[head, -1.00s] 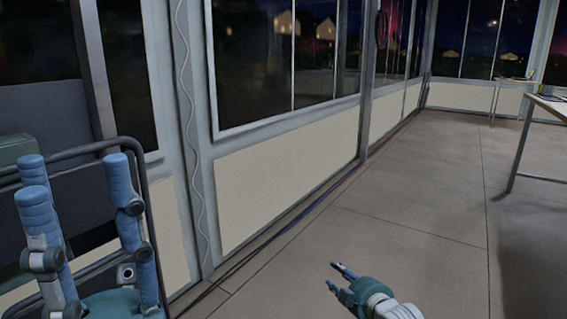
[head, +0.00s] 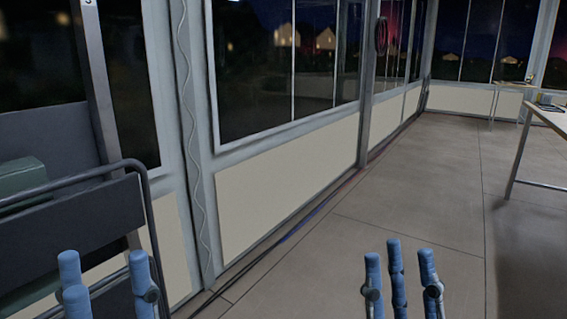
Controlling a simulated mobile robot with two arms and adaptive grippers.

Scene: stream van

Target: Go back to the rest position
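My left gripper (head: 103,262) stands at the bottom left of the head view, its blue fingers pointing up and spread apart. It is open, with nothing visible between the fingers. My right gripper (head: 398,256) stands at the bottom, right of centre, over the floor in the picture. Its blue fingers also point up, apart and empty. The palms and most of both arms are below the picture's edge.
A dark-framed seat or rack (head: 115,208) is behind my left gripper in the picture. A windowed wall with cream panels (head: 290,185) runs to the back. Cables lie along its foot. A white table (head: 550,116) stands at the right. The tiled floor (head: 400,195) between is clear.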

